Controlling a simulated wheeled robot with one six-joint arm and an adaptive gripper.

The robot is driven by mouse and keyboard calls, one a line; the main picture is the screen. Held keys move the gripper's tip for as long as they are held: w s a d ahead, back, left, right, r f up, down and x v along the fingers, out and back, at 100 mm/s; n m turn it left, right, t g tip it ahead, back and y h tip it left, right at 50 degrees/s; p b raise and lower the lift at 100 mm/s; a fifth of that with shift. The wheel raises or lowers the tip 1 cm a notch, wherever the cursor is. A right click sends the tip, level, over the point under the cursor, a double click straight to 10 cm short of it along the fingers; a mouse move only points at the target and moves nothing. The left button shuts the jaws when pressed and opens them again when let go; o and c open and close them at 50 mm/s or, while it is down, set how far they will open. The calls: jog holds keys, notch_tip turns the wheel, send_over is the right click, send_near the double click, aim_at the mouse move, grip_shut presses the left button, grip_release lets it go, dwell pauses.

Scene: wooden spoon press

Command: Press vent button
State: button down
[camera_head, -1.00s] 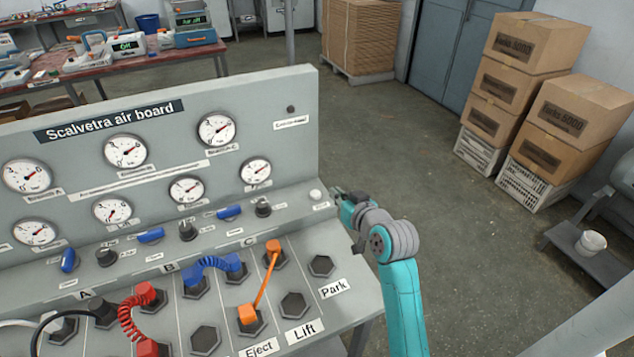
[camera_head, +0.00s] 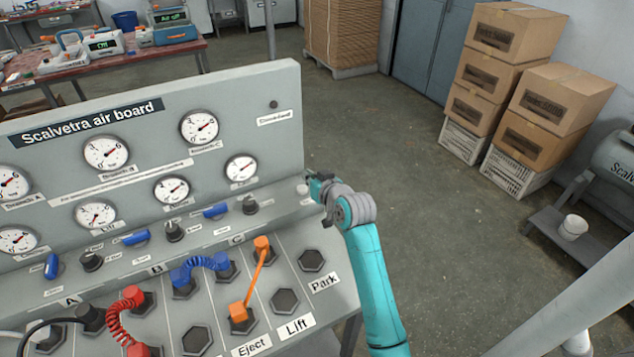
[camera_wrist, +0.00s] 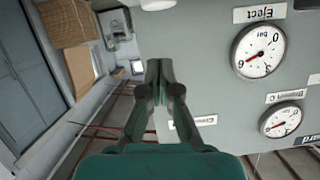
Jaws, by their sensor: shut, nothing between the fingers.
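The vent button is most likely the small white round knob (camera_head: 302,189) at the right end of the grey air board's ledge (camera_head: 283,207); its label is too small to read. My gripper (camera_head: 313,180) is beside the knob at its upper right, with the fingers pointing left over the ledge. Whether they touch is too small to tell. In the wrist view my gripper (camera_wrist: 160,70) has its fingers together with nothing between them. A white rounded thing (camera_wrist: 156,4), probably the same knob, is cut by the top edge there, beyond the fingertips.
The board's upright panel (camera_head: 240,110) carries several gauges and stands just behind the ledge. Black knobs (camera_head: 250,205) and blue levers (camera_head: 215,211) line the ledge. An orange hose (camera_head: 257,277) joins sockets in front. Stacked boxes (camera_head: 510,70) stand far right, with open floor between.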

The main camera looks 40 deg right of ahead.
aim_at(307, 195)
jog(key=f, duration=0.1)
jog(key=w+f, duration=0.1)
jog(key=f, duration=0.1)
jog(key=shift+f, duration=0.1)
jog(key=shift+a+f, duration=0.1)
jog(key=shift+f, duration=0.5)
